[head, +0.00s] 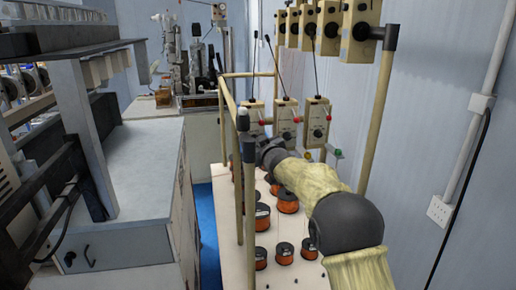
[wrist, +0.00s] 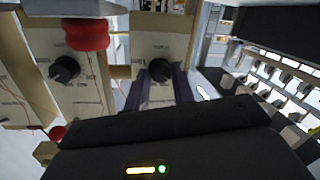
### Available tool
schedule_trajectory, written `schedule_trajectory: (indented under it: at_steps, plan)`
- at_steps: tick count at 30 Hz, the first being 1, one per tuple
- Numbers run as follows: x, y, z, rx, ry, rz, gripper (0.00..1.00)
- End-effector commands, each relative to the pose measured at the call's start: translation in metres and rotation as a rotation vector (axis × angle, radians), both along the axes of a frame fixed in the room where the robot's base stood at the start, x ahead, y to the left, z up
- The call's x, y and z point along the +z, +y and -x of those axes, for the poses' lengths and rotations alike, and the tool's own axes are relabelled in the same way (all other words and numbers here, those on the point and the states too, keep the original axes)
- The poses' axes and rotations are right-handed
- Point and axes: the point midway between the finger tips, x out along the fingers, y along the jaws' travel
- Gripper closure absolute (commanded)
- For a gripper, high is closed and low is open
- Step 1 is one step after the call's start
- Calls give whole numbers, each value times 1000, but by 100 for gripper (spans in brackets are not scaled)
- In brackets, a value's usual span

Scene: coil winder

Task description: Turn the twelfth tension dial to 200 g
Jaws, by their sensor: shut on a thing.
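In the wrist view, the two dark fingers of my gripper (wrist: 160,86) close on the sides of a black round dial (wrist: 160,70) on a cream tension unit (wrist: 165,28). The dial's scale marks and its reading are too small to make out. A neighbouring unit to the left carries a similar black dial (wrist: 64,70). In the head view, my gripper (head: 262,147) reaches to the lower row of tension units, below the left-hand unit (head: 255,113); the gripped dial is hidden there by my arm. I cannot read which unit is the twelfth.
A red knob (wrist: 86,33) sits close to the left of the gripped dial. Orange wire spools (head: 284,253) stand on the board below my arm. Upright cream posts (head: 238,190) frame the rack. Upper tension units (head: 328,28) hang above, near the right wall.

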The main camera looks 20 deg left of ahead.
Motion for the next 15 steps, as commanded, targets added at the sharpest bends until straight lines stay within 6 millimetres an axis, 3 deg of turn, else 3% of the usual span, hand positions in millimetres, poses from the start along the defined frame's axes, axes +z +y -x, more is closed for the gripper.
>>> schedule_trajectory:
  at_steps: [15]
  plan:
    - [3,1,0,0,-52,77,98]
